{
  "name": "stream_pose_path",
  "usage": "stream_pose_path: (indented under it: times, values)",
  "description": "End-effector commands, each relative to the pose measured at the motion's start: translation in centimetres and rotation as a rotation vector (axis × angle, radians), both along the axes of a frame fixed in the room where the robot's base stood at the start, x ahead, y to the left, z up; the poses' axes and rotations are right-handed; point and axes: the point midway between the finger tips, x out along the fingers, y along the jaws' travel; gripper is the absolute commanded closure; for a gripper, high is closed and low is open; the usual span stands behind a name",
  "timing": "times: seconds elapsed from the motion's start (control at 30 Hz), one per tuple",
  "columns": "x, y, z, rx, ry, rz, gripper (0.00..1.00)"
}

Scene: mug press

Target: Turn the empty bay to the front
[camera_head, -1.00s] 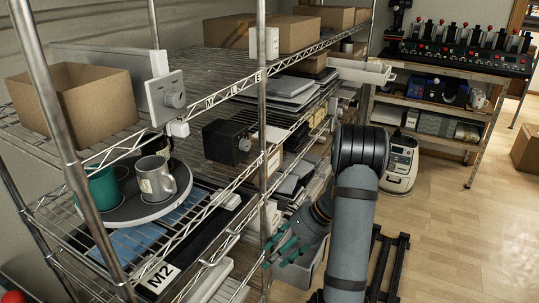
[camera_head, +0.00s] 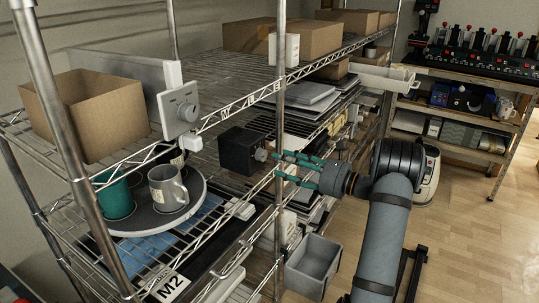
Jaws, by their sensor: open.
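A round grey turntable (camera_head: 146,222) sits on the middle shelf at the left. It carries a teal mug (camera_head: 113,196) at its left, a grey mug (camera_head: 168,188) with a pale label at its front right, and a dark mug (camera_head: 171,155) behind, partly hidden by a control panel. A black box (camera_head: 236,150) with a small grey knob (camera_head: 261,155) stands right of the turntable. My gripper (camera_head: 278,164) is open and empty, its teal fingers pointing left towards this knob. I cannot tell whether they touch it. The bays' dividers are not clear.
A shelf post (camera_head: 280,110) stands close to my fingertips. A panel with a larger dial (camera_head: 181,110) and a cardboard box (camera_head: 88,115) are above the turntable. A grey bin (camera_head: 312,262) is below my gripper. Open floor lies to the right.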

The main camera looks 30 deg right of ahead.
Motion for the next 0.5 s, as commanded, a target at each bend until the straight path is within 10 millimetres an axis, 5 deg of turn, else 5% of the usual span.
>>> stream_pose_path:
  times: [0.23, 0.5]
  values:
    - [3.6, 2.4, 0.2, -0.001, 0.001, 0.004, 0.52]
    - [4.9, 3.1, 0.0, -0.002, 0.001, 0.000, 0.52]
